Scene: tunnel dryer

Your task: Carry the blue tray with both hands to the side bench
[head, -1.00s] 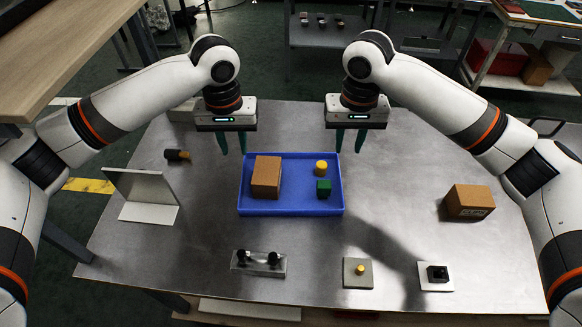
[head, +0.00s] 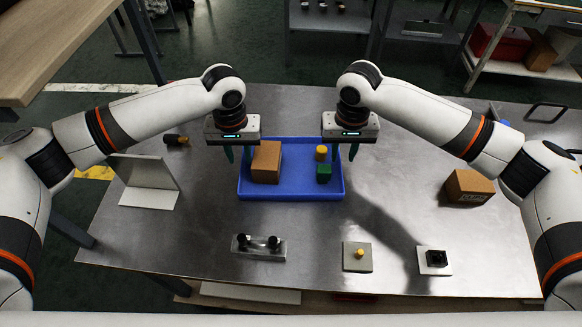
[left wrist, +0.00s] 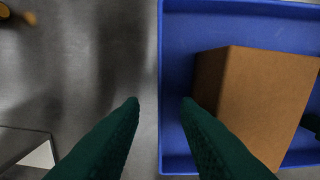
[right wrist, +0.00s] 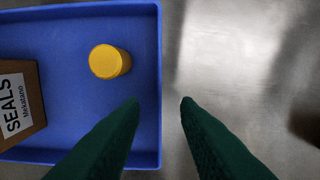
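I cannot tell how far the fingertips reach down. The box and yellow cylinder also show in the wrist views.
A grey angled plate (head: 147,182) stands left of the tray. A second box (head: 469,187) sits to the right. Several small fixtures, including one with black knobs (head: 258,246), line the front. A wooden surface (head: 60,40) is at upper left; shelves (head: 420,30) stand behind.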

